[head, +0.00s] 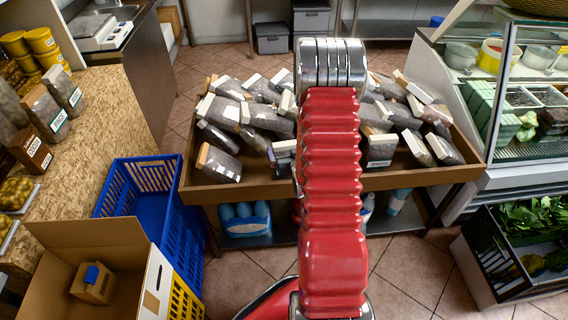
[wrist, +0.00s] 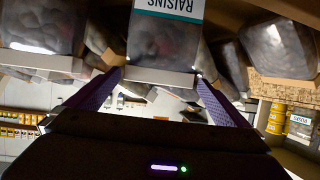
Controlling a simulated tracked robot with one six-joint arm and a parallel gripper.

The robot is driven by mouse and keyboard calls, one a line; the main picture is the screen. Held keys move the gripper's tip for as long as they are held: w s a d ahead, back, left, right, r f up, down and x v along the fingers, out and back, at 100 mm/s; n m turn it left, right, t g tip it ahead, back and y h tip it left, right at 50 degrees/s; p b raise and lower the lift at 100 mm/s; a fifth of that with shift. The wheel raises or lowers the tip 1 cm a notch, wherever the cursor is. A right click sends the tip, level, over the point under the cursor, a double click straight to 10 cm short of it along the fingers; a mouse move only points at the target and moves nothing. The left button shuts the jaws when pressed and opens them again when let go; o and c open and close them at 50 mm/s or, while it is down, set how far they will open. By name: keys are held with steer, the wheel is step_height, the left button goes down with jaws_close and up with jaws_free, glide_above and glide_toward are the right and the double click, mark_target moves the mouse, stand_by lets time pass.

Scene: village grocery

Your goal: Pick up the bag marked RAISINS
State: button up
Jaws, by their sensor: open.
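The bag marked RAISINS (wrist: 165,40) is at the top middle of the wrist view, a clear bag of dark contents with a teal-and-white label and a pale end strip (wrist: 160,77). My gripper (wrist: 160,78) is open, its two purple fingers spread to either side of that strip. I cannot tell whether either finger touches the bag. In the head view my red arm reaches over the wooden display bin (head: 330,183) and hides my gripper. I cannot make out there which bag is marked RAISINS.
Many similar bags (head: 220,163) lie heaped in the bin, and neighbouring bags (wrist: 42,25) crowd both sides in the wrist view. A blue crate (head: 140,190) and an open cardboard box (head: 100,240) stand at left. A glass display counter (head: 520,90) stands at right.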

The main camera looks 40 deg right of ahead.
steer(key=shift+w+d+f, duration=0.2)
steer(key=shift+w+d, duration=0.1)
steer(key=shift+w, duration=0.05)
stand_by(0.3)
steer(key=c, duration=1.7)
steer(key=shift+r, duration=0.1)
steer(key=shift+c, duration=0.2)
